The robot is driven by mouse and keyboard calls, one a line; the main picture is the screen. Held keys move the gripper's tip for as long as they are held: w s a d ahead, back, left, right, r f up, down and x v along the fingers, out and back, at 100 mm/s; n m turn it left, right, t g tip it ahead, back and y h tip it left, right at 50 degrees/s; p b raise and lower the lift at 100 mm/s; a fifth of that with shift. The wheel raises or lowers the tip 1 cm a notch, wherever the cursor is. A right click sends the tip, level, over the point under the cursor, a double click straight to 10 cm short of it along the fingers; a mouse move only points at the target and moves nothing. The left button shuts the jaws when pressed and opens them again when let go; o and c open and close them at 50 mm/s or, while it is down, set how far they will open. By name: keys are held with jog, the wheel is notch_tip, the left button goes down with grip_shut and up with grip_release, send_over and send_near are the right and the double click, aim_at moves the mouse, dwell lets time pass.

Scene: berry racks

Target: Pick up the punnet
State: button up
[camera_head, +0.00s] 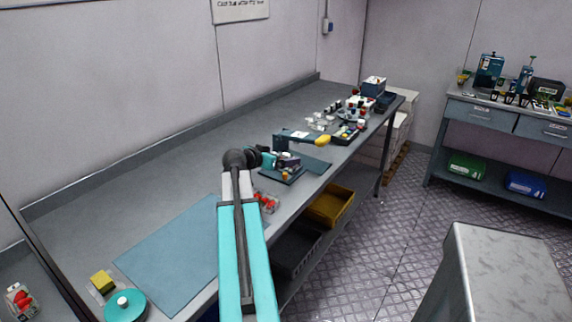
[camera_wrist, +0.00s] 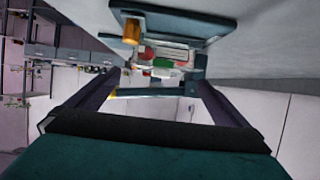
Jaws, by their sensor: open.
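A clear punnet with red berries (camera_head: 267,201) stands on the long bench in the head view, just right of my arm, which partly hides it. A second clear punnet with red fruit (camera_head: 20,300) is at the lower left corner. My gripper (camera_head: 282,160) reaches over the bench beyond the nearer punnet; it is small and partly hidden there. In the wrist view my gripper (camera_wrist: 156,84) has its dark fingers wide apart with nothing held between them. No punnet can be made out clearly in the wrist view.
A dark platform (camera_head: 316,166) with an orange item (camera_head: 286,176) lies near my gripper; that item also shows in the wrist view (camera_wrist: 131,32). A blue mat (camera_head: 170,256), yellow sponge (camera_head: 102,281) and teal disc (camera_head: 125,304) lie nearer. Clutter fills the bench's far end.

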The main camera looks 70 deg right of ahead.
aim_at(285, 155)
jog(key=shift+p+x, duration=0.9)
jog(key=shift+x, duration=1.1)
jog(key=shift+d+f, duration=0.35)
jog(key=shift+d, duration=0.15)
jog(key=c, duration=1.2)
jog(key=shift+r, duration=0.15)
